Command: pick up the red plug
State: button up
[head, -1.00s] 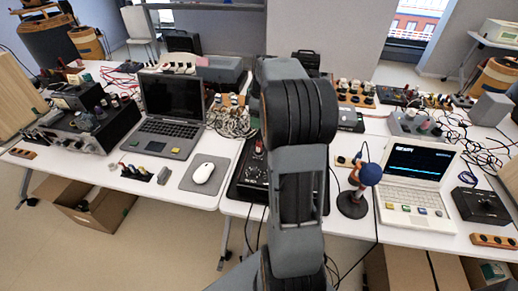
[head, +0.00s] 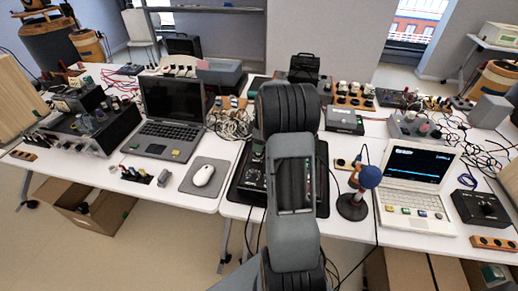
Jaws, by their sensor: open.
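I cannot single out the red plug for certain. My arm stands in the middle of the head view and covers part of the black mat (head: 240,193) and the dark device (head: 252,172) on it. No red plug shows clearly on the visible part of that device. My gripper is not in view; the arm's links hide its end or it lies beyond them.
An open laptop (head: 172,108) and a white mouse (head: 203,175) lie left of my arm. A blue-topped stand (head: 352,205) and a white laptop (head: 415,170) stand close on the right. Cables (head: 232,122) tangle behind. Some white tabletop is bare near the front edge.

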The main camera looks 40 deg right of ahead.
jog(key=shift+w+a+f, duration=0.1)
jog(key=shift+f, duration=1.1)
jog(key=c, duration=1)
jog(key=shift+r, duration=0.1)
